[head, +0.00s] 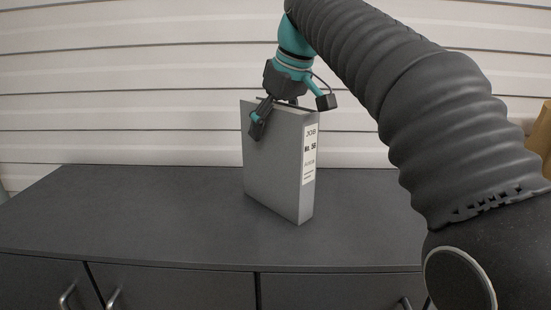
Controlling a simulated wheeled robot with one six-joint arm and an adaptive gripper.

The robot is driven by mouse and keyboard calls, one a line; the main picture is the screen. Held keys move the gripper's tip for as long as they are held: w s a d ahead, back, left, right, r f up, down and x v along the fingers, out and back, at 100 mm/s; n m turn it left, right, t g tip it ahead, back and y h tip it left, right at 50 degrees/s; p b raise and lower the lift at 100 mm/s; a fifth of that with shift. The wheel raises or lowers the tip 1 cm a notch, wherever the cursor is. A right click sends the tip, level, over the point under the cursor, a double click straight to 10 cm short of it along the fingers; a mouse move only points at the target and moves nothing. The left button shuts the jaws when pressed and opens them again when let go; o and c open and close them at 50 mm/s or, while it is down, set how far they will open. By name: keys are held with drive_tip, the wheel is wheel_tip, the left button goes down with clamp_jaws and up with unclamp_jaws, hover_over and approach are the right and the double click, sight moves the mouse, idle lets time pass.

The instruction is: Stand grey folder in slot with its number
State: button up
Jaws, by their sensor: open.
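The grey folder (275,165) stands upright on the dark cabinet top, turned at an angle. A white label (309,154) on its spine reads "JOB No. 58", with smaller print below that I cannot read. My gripper (284,122) is at the folder's upper edge, pointing down. One finger lies over the folder's broad near face. The other finger is mostly hidden behind the folder's top. The jaws are open around the upper part of the folder; whether a finger touches it I cannot tell. No numbered slot shows in the head view.
The dark cabinet top (150,205) is clear to the left and right of the folder. Cabinet doors with handles lie below its front edge. A white panelled wall is behind. A tan object (541,138) is partly visible at the right edge.

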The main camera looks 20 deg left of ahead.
clamp_jaws()
drive_tip(key=shift+r, duration=0.1)
idle(0.4)
